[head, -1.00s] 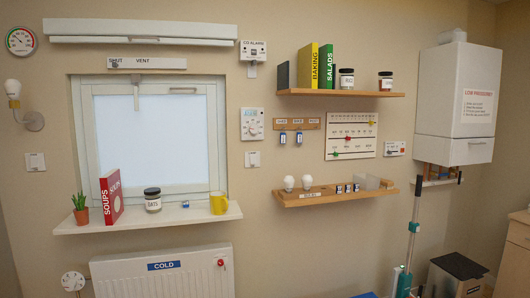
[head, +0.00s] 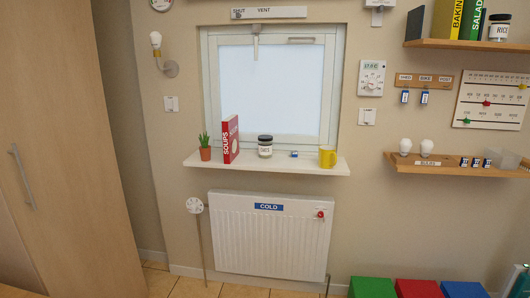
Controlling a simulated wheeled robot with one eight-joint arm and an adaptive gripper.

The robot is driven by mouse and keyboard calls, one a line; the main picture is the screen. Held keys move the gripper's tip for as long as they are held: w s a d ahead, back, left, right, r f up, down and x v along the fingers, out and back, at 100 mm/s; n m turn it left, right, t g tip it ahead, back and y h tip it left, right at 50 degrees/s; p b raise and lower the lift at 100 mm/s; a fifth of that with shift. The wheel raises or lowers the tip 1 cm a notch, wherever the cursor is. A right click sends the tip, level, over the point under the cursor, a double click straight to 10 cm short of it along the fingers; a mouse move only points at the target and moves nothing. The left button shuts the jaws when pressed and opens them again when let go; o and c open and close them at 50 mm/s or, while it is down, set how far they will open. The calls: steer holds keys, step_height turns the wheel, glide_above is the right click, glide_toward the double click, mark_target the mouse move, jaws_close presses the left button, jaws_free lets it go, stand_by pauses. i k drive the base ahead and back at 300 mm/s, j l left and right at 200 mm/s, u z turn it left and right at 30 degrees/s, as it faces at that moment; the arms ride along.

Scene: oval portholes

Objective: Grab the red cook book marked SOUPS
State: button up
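The red cook book marked SOUPS (head: 227,144) stands upright on the white window sill (head: 300,168), its spine facing me. A small potted plant (head: 205,150) is just to its left. A jar (head: 265,146) with a dark lid is to its right, with a gap between them. My gripper is not in view.
A small blue-and-white item (head: 294,154) and a yellow mug (head: 328,157) also stand on the sill. A radiator (head: 268,235) is below. A tall wooden cupboard (head: 60,150) is at left. Green, red and blue boxes (head: 418,289) lie on the floor at lower right.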

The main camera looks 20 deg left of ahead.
mark_target(230, 131)
steer(key=i+l+u, duration=0.1)
steer(key=l+u, duration=0.15)
steer(key=l, duration=1.65)
steer(key=k+l+u, duration=0.2)
steer(key=l, duration=1.65)
steer(key=i+l, duration=0.15)
steer(key=i+j, duration=0.35)
steer(key=j, duration=0.15)
steer(key=i+j, duration=0.3)
steer(key=j, duration=0.25)
steer(key=i+j, duration=0.35)
steer(key=j, duration=0.15)
steer(key=i+j, duration=0.3)
steer(key=j, duration=0.25)
steer(key=i+j, duration=0.35)
steer(key=j, duration=0.15)
steer(key=u, duration=0.05)
